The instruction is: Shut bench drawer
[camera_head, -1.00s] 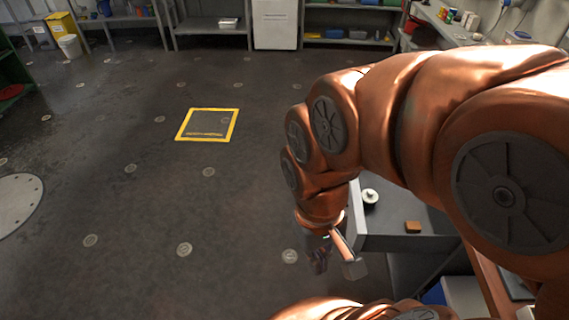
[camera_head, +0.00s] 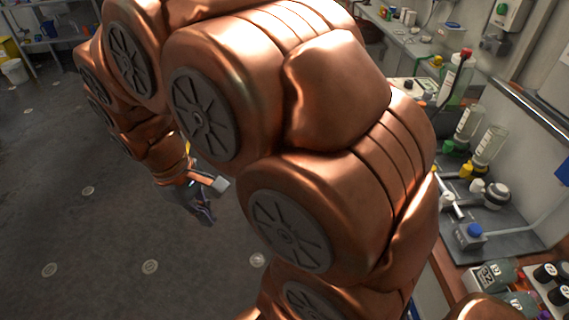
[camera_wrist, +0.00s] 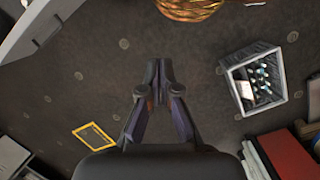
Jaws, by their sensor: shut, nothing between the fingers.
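I cannot make out the bench drawer in the head view now; my arm covers much of the middle. My gripper (camera_head: 205,211) hangs over the dark floor at the left of my arm. The wrist view shows the same gripper (camera_wrist: 158,70) with its two fingers together and nothing between them. A pale grey edge (camera_wrist: 45,32) crosses the upper left of the wrist view; I cannot tell whether it belongs to the drawer. No contact between my gripper and any furniture shows.
A bench (camera_head: 510,222) with bottles and a blue-capped jar runs along the right wall. In the wrist view, a grey crate (camera_wrist: 238,95) of bottles stands on the floor, and a yellow-framed floor square (camera_wrist: 96,134) lies lower left.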

